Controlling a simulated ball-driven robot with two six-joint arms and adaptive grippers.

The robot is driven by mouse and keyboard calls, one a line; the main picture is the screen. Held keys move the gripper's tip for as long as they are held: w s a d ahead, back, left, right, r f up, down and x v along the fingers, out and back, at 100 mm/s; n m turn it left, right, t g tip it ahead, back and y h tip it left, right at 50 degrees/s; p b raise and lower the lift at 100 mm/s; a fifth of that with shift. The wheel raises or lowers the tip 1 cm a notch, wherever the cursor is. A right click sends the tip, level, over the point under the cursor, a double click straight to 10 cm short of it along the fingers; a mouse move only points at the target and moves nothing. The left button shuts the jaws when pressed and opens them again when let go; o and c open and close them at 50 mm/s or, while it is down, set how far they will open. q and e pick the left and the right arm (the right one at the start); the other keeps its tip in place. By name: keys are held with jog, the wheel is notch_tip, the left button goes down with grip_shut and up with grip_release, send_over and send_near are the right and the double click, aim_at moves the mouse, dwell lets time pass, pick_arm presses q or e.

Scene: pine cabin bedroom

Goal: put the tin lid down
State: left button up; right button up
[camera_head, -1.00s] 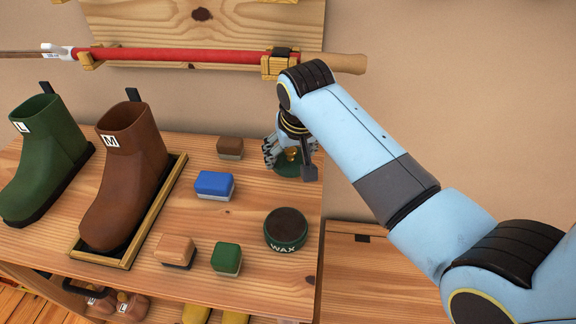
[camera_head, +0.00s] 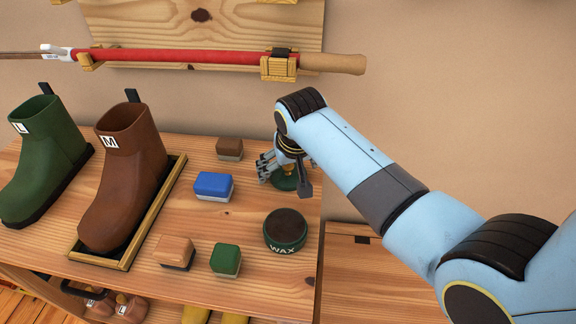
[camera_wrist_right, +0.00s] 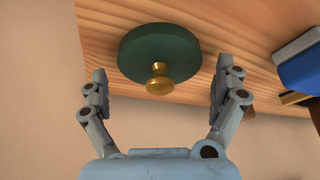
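The green tin lid (camera_head: 284,183) with a brass knob appears to lie flat on the wooden bench top, knob up, near its back right corner. In the right wrist view the lid (camera_wrist_right: 133,52) shows whole, with clear gaps between it and the fingers. My right gripper (camera_head: 284,178) is over the lid, its fingers spread on either side of the knob and not touching it. The open dark tin marked WAX (camera_head: 286,231) stands nearer, at the bench's right edge. My left gripper is out of view.
Brown (camera_head: 229,149), blue (camera_head: 214,186), tan (camera_head: 175,251) and green (camera_head: 226,260) brush blocks lie left of the tin. A brown boot (camera_head: 125,180) stands in a wooden tray, beside a green boot (camera_head: 42,160). A red rod (camera_head: 180,56) hangs on the wall behind.

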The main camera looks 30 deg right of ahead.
jog(key=p+v, duration=0.1)
jog(key=v, duration=1.1)
jog(key=shift+r+p, duration=0.15)
jog(key=shift+p, duration=0.2)
